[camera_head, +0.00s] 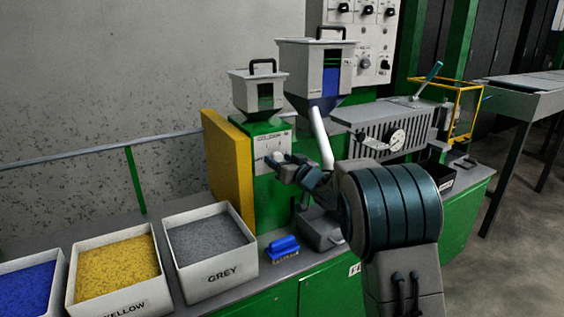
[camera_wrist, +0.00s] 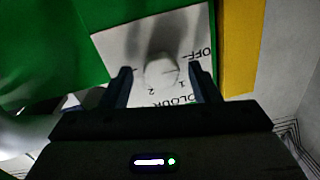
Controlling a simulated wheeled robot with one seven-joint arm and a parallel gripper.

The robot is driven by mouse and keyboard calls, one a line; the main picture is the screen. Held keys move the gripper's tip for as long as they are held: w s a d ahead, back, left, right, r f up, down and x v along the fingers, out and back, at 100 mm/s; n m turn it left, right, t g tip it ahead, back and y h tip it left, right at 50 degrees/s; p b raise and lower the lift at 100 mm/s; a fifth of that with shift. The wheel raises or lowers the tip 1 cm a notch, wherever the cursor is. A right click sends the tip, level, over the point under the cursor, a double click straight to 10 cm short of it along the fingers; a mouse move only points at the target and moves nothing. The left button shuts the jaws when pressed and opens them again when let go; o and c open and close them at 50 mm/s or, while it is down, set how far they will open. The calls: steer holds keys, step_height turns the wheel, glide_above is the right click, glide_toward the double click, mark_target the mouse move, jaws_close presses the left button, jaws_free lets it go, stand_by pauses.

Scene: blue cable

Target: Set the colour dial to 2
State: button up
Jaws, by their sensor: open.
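The colour dial (camera_wrist: 161,71) is a pale round knob on a white plate (camera_wrist: 112,46), seen upside down in the wrist view. The plate carries the marks OFF, 1 and 2 and the word COLOUR, partly covered by my gripper. I cannot tell which mark the dial points to. My gripper (camera_wrist: 164,80) is open, with one finger on each side of the dial and gaps showing. In the head view the plate (camera_head: 265,140) is on the green machine under the small hopper, my gripper (camera_head: 276,166) is at its lower part, and the dial is not clear.
A yellow panel (camera_head: 229,168) stands just left of the plate. Bins of grey (camera_head: 211,240), yellow (camera_head: 116,268) and blue (camera_head: 25,287) granules stand along the left bench. A blue-handled brush (camera_head: 283,247) lies below my gripper. A pale tube (camera_head: 321,138) is close on the right.

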steer(key=c, duration=1)
steer(key=shift+d, duration=0.15)
